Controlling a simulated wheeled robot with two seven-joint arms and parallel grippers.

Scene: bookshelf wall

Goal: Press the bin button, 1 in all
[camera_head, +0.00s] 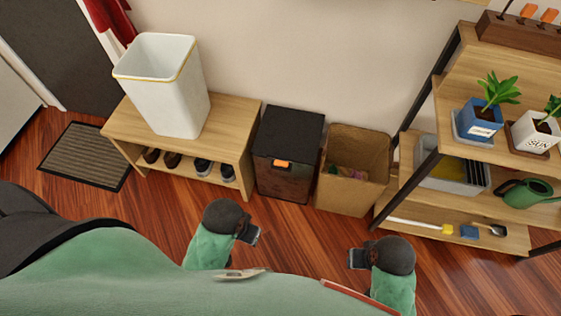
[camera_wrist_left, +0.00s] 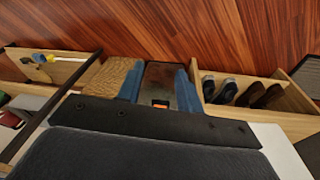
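A dark bin (camera_head: 290,140) stands on the floor against the wall, with an orange button (camera_head: 282,163) on its upper front. In the left wrist view the bin (camera_wrist_left: 160,76) and its orange button (camera_wrist_left: 160,103) show between the two blue fingers. My left gripper (camera_head: 252,236) is in front of the bin, apart from it. The wrist view shows my left gripper (camera_wrist_left: 159,72) open and empty. My right gripper (camera_head: 357,258) is lower right of the bin, apart from it; its finger opening is unclear.
A wooden bench (camera_head: 232,118) with a white basket (camera_head: 165,95) on top and shoes below stands left of the bin. A brown open box (camera_head: 345,195) stands right of it, then a plant shelf (camera_head: 455,108). The wooden floor (camera_head: 300,230) before the bin is clear.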

